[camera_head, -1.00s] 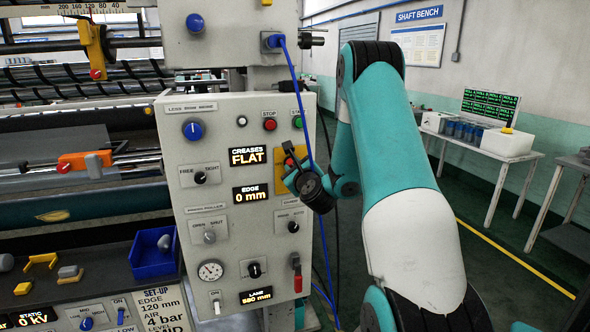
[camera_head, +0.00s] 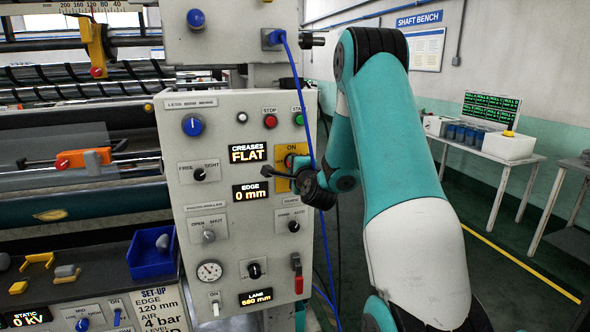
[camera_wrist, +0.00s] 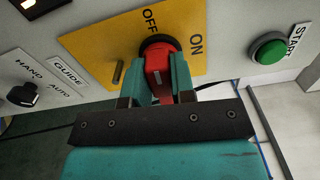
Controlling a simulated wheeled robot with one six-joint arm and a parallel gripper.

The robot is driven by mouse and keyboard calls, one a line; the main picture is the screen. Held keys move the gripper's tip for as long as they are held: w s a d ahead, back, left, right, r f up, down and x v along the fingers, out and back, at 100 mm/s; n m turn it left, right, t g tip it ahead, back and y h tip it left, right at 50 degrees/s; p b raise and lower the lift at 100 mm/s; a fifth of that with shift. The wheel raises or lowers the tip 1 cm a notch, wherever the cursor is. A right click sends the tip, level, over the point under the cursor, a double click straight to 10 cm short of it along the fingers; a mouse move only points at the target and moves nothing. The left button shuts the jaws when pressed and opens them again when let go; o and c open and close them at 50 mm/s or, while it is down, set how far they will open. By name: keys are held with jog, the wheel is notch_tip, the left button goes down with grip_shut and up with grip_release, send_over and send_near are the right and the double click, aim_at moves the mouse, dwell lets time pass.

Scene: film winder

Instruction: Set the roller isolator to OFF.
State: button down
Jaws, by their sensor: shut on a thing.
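The roller isolator is a red rotary handle (camera_wrist: 158,62) on a yellow plate (camera_wrist: 105,68) marked OFF and ON. In the wrist view my gripper (camera_wrist: 162,80) has one finger on each side of the handle and is shut on it. The OFF mark is just above the handle's far end; the ON mark is to its upper right. I cannot tell which end of the handle is its pointer. In the head view, the yellow plate (camera_head: 281,165) is at the panel's right side, with ON at its top; my gripper hides much of it.
Left of the plate are the CREASES display (camera_head: 248,153) reading FLAT and the EDGE display (camera_head: 250,191) reading 0 mm. The red STOP button (camera_head: 270,121) and green START button (camera_wrist: 268,48) are near.

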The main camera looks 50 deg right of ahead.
jog(key=shift+f+n, duration=0.1)
jog(key=shift+n, duration=0.6)
jog(key=c, duration=1)
grip_release()
jog(key=shift+o, duration=0.2)
jog(key=b+v, duration=1.7)
jog(key=b, duration=0.2)
jog(key=shift+s, duration=0.25)
